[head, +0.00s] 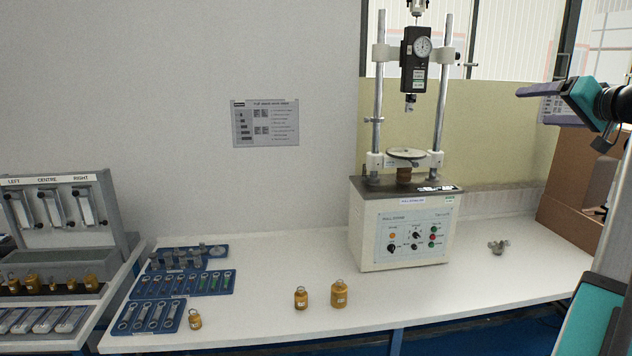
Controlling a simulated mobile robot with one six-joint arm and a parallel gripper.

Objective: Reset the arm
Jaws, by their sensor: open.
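My gripper (542,104) is at the upper right of the head view. Its purple fingers point left, and they are open with nothing seen between them. It is raised well above the white bench (420,302), to the right of the pull tester (405,230) and apart from it. My teal and black arm links run along the right edge, partly cut off by the frame.
Brass weights (339,294) stand near the bench's front edge. Blue trays (207,283) of metal parts lie at the left, beside a grey rack (75,180). A wing-shaped metal part (498,247) lies right of the tester. A brown box (570,165) stands behind my arm.

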